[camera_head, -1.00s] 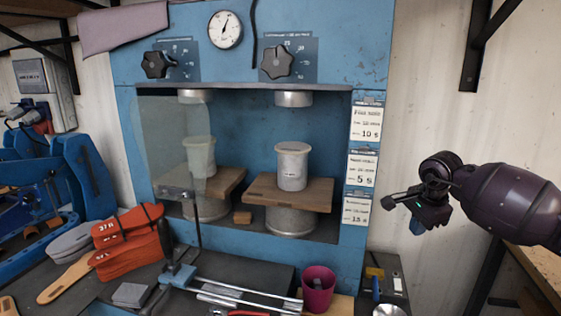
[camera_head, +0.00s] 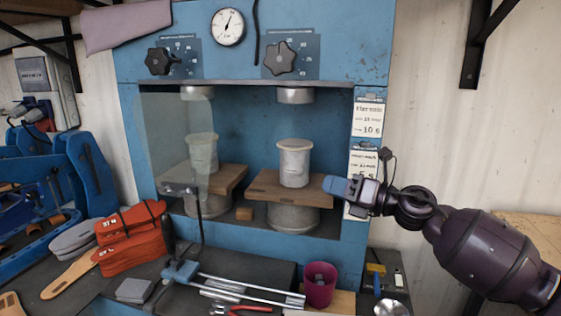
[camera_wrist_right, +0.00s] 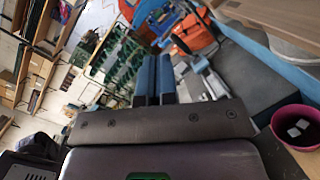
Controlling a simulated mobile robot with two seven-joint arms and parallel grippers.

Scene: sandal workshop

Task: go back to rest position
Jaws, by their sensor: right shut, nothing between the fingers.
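My right gripper (camera_head: 332,186) is in the head view at the right side of the blue press (camera_head: 240,145), its fingertips pointing left. It is shut and empty, near the right edge of the right wooden board (camera_head: 262,190); whether it touches the board I cannot tell. In the right wrist view its two blue fingers (camera_wrist_right: 154,78) lie close together with nothing between them. My left gripper is not in view.
A clear guard (camera_head: 172,140) covers the left station.

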